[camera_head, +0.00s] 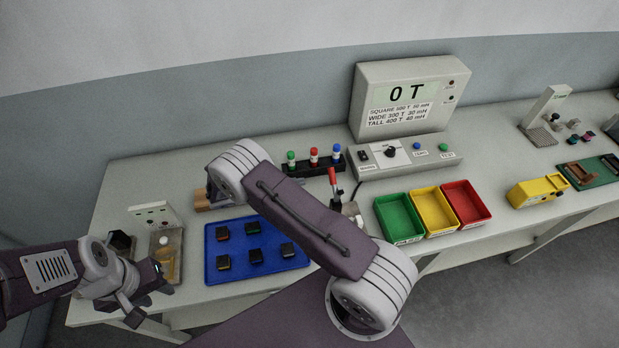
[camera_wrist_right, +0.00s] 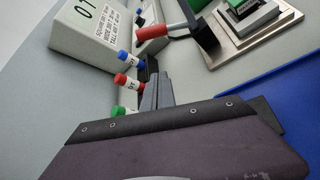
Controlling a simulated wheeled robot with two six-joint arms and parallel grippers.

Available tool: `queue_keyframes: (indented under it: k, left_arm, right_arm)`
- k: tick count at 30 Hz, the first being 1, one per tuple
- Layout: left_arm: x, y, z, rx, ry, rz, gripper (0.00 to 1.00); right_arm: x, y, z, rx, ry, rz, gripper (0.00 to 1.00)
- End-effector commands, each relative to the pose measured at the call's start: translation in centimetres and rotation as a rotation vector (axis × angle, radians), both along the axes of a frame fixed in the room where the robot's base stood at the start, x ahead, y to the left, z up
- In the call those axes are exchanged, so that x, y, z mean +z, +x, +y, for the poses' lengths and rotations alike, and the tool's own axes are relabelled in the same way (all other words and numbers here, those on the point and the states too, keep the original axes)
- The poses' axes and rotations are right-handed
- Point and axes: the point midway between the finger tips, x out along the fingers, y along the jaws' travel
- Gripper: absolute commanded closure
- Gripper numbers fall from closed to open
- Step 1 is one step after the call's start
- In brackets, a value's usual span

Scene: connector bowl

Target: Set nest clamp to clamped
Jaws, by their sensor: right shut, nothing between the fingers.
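The nest clamp's red handle (camera_head: 333,180) stands up at the middle of the bench, partly behind my right arm. In the right wrist view the red handle (camera_wrist_right: 160,30) joins a dark lever and bracket (camera_wrist_right: 207,35) beside the metal nest plate (camera_wrist_right: 255,40). A green and pale block (camera_wrist_right: 248,12) sits on that plate. My right gripper (camera_wrist_right: 157,88) is shut and empty, apart from the handle and below it in the picture. In the head view my arm hides it. My left gripper (camera_head: 145,293) is at the lower left, away from the clamp; its jaw opening is unclear.
A rack of capped tubes (camera_head: 314,160) stands behind the clamp; the tubes (camera_wrist_right: 122,80) are close to my right fingers. A blue tray (camera_head: 220,272) holds several dark blocks. Green (camera_head: 398,218), yellow and red bins stand right of the clamp. A display box (camera_head: 410,100) is behind.

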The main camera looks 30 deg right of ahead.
Motion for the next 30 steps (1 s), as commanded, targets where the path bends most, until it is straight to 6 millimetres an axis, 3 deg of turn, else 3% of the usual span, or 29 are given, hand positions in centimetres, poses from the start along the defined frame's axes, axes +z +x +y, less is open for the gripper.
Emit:
queue_keyframes:
  k: [13, 15, 19, 30]
  left_arm:
    - [3.6, 0.0, 0.0, 0.000, 0.000, 0.000, 0.64]
    - [4.9, 0.0, 0.0, 0.000, 0.000, 0.000, 0.64]
    - [5.8, 0.0, 0.0, 0.000, 0.000, -0.001, 0.64]
    - [5.9, 0.0, 0.0, 0.000, 0.000, 0.000, 0.64]
  right_arm:
    - [-3.1, -0.2, -8.4, -0.004, 0.001, 0.003, 1.00]
    - [-1.5, -0.9, -8.2, 0.000, 0.001, 0.002, 1.00]
    - [-0.6, -1.8, -8.1, -0.001, 0.001, 0.001, 1.00]
    - [-0.4, -2.3, -8.1, -0.002, 0.001, 0.000, 1.00]
